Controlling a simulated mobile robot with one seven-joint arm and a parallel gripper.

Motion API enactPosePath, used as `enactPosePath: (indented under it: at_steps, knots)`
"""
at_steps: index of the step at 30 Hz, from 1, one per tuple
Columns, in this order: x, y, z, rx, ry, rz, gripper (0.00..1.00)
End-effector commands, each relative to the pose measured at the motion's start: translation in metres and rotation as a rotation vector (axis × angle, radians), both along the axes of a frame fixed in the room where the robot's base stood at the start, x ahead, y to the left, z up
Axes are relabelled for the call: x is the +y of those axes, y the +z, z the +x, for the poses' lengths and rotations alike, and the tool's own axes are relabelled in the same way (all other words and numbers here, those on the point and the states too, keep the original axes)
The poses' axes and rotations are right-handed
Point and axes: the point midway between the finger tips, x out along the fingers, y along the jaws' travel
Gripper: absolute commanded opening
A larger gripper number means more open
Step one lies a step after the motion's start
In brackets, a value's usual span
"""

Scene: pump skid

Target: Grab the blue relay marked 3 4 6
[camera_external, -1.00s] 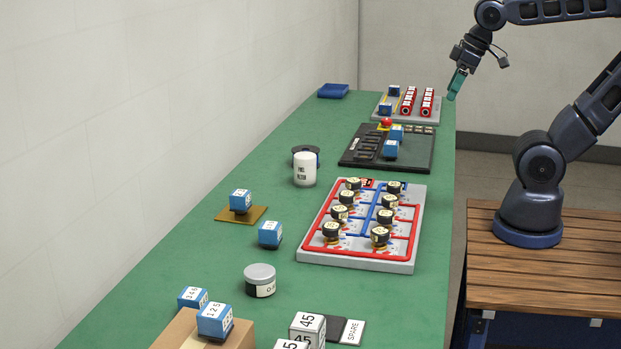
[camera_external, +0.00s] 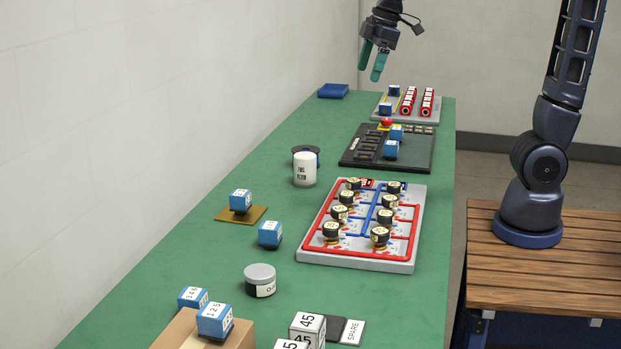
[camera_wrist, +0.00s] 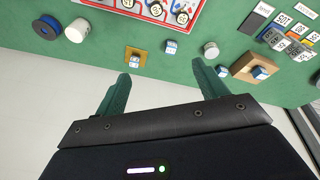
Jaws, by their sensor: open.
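Several blue relays stand on the green table, and most labels are too small to read. One (camera_external: 193,298) at the front left has a label that may end in 4 6; its first digit is unclear. Another relay (camera_external: 214,320) on the cardboard box reads 1 2 5. One relay (camera_external: 240,201) sits on a brown pad and one (camera_external: 270,235) on bare table. Two more (camera_external: 396,132) (camera_external: 391,150) stand on the black panel. I cannot tell which is 3 4 6. My gripper (camera_external: 370,74) is open and empty, high above the table's far end.
A white canister (camera_external: 304,170), a grey-lidded jar (camera_external: 260,281) and the cardboard box (camera_external: 174,333) stand along the left. White blocks (camera_external: 307,326) are at the front. A wall bounds the left.

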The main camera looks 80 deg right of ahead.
Motion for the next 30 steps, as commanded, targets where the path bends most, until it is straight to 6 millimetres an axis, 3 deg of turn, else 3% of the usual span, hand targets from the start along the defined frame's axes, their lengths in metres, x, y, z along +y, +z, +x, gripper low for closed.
enactPosePath:
  at_steps: [3,14,23,30]
  knots:
    - [0.024,-0.004,0.034,0.02,0.078,-0.018,0.72]
    - [0.103,-0.03,0.124,0.071,0.313,-0.067,0.72]
    - [0.181,-0.074,0.188,0.11,0.509,-0.103,0.72]
    - [0.248,-0.123,0.228,0.142,0.667,-0.127,0.72]
